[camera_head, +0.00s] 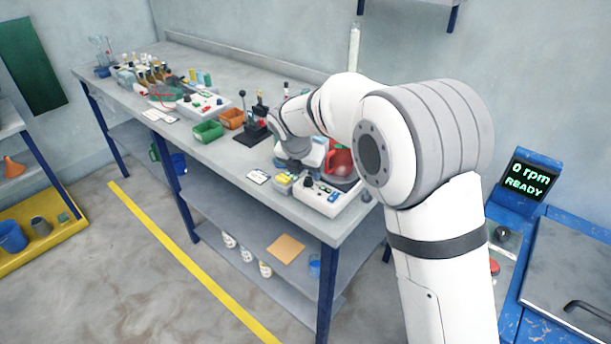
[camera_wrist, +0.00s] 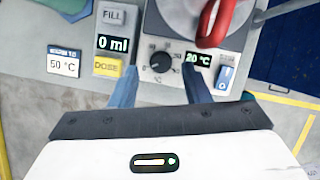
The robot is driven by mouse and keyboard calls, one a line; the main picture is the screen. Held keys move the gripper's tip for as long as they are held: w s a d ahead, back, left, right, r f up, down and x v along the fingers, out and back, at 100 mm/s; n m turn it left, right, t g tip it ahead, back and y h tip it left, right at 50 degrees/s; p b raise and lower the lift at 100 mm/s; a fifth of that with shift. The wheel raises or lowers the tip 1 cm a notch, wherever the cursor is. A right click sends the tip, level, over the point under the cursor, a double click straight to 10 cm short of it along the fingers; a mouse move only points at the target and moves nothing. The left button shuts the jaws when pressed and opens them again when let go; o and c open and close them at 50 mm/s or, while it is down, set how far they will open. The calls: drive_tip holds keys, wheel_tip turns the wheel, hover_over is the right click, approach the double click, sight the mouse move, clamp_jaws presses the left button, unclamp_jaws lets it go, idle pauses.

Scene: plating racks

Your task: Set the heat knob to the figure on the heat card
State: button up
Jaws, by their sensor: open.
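The heat knob (camera_wrist: 161,62) is a round black dial on the pale front panel of a hotplate (camera_wrist: 150,24), in the wrist view. A small display (camera_wrist: 198,60) right of the knob reads 20 °C. The heat card (camera_wrist: 63,63), with a blue top band, lies to the left and reads 50 °C; it also shows in the head view (camera_head: 258,176). My gripper (camera_wrist: 160,72) is open, its two blue fingers below and to either side of the knob. I cannot tell whether either finger touches it.
A dosing unit stands left of the hotplate, with a FILL button (camera_wrist: 112,15), a 0 ml display (camera_wrist: 112,43) and a yellow DOSE button (camera_wrist: 107,67). A blue switch (camera_wrist: 225,78) is at the panel's right. A red-handled vessel (camera_wrist: 215,22) is on the hotplate.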

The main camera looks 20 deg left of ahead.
sight(308, 181)
drive_tip(key=shift+x, duration=1.4)
drive_tip(key=shift+c, duration=0.4)
drive_tip(key=shift+r, duration=0.1)
clamp_jaws()
